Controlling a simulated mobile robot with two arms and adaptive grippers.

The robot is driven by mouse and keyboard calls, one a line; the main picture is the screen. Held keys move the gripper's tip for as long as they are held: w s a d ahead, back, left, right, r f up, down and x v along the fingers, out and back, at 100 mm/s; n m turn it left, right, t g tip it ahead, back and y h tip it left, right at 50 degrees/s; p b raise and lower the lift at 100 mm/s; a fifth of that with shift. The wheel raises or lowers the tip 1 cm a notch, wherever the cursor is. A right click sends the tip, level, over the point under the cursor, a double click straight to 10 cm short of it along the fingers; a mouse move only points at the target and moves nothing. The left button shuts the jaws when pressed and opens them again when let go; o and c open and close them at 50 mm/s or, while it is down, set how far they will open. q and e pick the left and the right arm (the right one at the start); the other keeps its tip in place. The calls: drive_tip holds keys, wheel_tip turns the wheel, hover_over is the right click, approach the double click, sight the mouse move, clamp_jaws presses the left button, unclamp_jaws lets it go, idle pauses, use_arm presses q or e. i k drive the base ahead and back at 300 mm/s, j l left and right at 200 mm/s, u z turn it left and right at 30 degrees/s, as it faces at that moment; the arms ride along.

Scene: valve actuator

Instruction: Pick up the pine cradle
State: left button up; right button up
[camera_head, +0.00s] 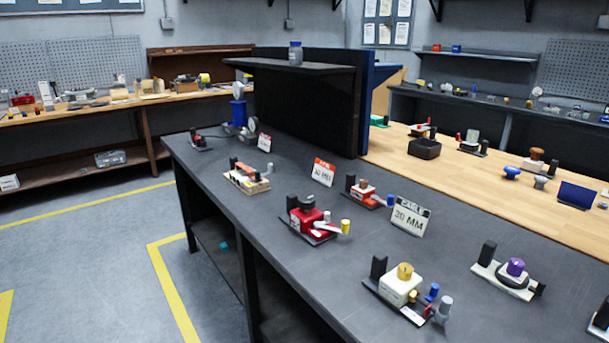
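A light wooden block-like cradle (246,178) lies on the dark grey workbench (290,270), toward its far left part. It looks like the pine cradle. It carries white and orange-brown parts on top, too small to make out clearly. Neither of my grippers is in view.
A red actuator (307,219), an orange-red one (368,193), a white one with a yellow knob (401,285) and one with a purple knob (509,273) stand on the bench. Sign cards (409,216) stand between them. Yellow-lined floor (90,255) at left is clear.

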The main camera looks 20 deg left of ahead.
sight(249, 185)
drive_tip(key=i+j+z, duration=0.25)
drive_tip(key=j, duration=0.25)
drive_tip(key=i+j+z, duration=0.1)
drive_tip(key=j+z, duration=0.15)
drive_tip(key=j, duration=0.25)
drive_tip(key=i+j+z, duration=0.1)
drive_tip(key=j+z, duration=0.15)
drive_tip(key=j, duration=0.25)
drive_tip(key=j+z, duration=0.25)
drive_tip(key=j, duration=0.3)
drive_tip(key=i+j+z, duration=0.1)
drive_tip(key=j, duration=3.2)
drive_tip(key=i+z, duration=0.05)
drive_tip(key=i, duration=0.05)
